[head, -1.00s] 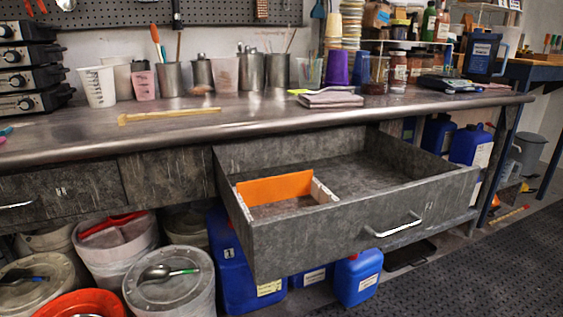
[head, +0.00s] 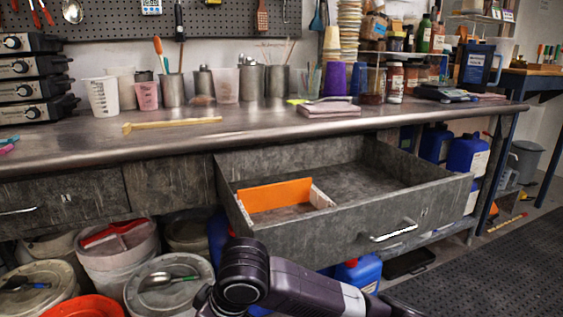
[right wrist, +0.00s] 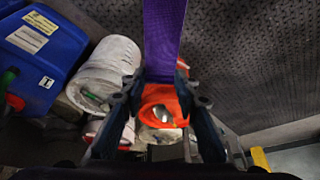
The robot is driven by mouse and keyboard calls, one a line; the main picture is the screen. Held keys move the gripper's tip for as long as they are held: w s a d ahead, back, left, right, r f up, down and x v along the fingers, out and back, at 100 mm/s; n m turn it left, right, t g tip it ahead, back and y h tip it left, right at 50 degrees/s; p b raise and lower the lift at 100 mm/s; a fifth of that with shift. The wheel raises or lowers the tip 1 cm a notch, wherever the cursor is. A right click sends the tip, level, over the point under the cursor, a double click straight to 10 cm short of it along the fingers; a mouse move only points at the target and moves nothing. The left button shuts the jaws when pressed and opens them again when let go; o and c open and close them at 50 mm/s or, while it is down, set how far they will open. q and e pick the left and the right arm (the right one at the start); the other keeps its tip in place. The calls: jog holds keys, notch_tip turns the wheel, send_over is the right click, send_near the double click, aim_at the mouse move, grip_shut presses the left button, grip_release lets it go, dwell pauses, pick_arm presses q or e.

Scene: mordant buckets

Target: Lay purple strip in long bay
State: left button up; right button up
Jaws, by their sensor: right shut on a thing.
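The purple strip (right wrist: 163,38) is between the fingers of my right gripper (right wrist: 160,92) in the right wrist view, which is shut on it. The strip runs up out of the top of that view, so its far end is hidden. In the head view my right arm shows at the bottom, below the open drawer (head: 330,225), but its gripper and the strip do not show. The drawer holds an orange divider (head: 275,195) and a whitish cross divider (head: 321,197) that box off a small bay at the left. A larger bare bay (head: 365,178) lies behind and right. My left gripper is not in view.
The metal bench top (head: 250,130) above the drawer carries cups, jars, a wooden stick (head: 172,124) and folded cloth (head: 330,108). Lidded buckets (head: 170,283) and blue canisters (head: 467,156) stand below. The drawer front has a metal handle (head: 393,231).

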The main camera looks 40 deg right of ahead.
jog(key=w+d+r+m+h, duration=0.1)
jog(key=w+d+r+m, duration=0.1)
jog(key=r, duration=0.6)
jog(key=w+d+r+m+h, duration=0.1)
jog(key=w+d+r+m, duration=0.1)
jog(key=r, duration=0.7)
jog(key=shift+w+r+m+t, duration=0.2)
jog(key=shift+w+m+t, duration=0.1)
jog(key=shift+m, duration=0.5)
